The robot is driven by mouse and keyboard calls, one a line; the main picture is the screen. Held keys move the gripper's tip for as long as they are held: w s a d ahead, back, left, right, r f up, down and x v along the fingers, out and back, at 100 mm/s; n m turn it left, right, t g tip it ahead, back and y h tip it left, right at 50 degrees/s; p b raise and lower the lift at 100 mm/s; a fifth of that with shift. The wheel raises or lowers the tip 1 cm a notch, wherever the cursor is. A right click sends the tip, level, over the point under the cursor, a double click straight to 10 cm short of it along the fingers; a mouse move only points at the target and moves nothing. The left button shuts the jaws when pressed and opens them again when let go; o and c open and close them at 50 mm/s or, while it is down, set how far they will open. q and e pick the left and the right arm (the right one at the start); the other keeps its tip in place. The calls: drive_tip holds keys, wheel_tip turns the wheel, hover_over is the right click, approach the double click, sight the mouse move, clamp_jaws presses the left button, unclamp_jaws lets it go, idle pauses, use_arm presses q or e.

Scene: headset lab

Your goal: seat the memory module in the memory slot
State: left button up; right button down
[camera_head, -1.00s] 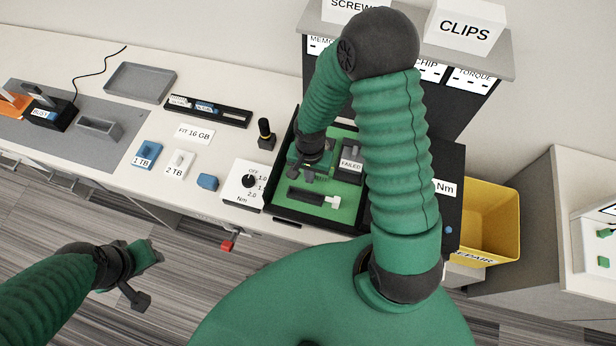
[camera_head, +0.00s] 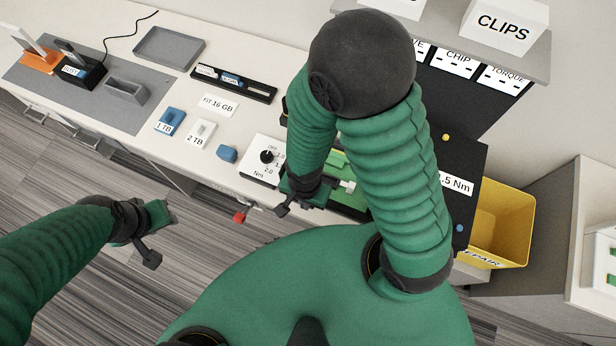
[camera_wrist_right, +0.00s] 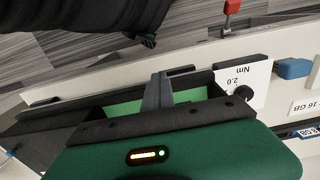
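A long black holder (camera_head: 262,93) on the bench carries small labelled pieces, one white-labelled (camera_head: 206,71) and one blue-labelled (camera_head: 231,79); I cannot read which is the memory module. The green board (camera_head: 337,160) lies in a black tray, mostly hidden by my right arm. A white piece (camera_head: 347,186) shows on it; I cannot make out the memory slot. My right gripper (camera_head: 293,205) is over the tray's front left part. In the right wrist view its fingers (camera_wrist_right: 158,88) look together, with nothing visible between them. My left gripper (camera_head: 155,235) is open and empty, off the bench front.
A white torque dial box (camera_head: 262,160) stands left of the tray. A "FIT 16 GB" card (camera_head: 219,104), blue (camera_head: 170,120) and white (camera_head: 201,133) drives and a small blue block (camera_head: 227,153) lie nearby. A yellow bin (camera_head: 505,225) is at the right. An empty grey tray (camera_head: 169,46) lies behind.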

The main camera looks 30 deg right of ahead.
drive_tip(key=shift+d+f, duration=0.1)
drive_tip(key=shift+d, duration=0.15)
drive_tip(key=c, duration=1.1)
unclamp_jaws()
drive_tip(key=shift+a, duration=0.3)
drive_tip(key=o, duration=0.5)
drive_tip(key=shift+o, duration=0.8)
drive_tip(key=shift+d, duration=0.2)
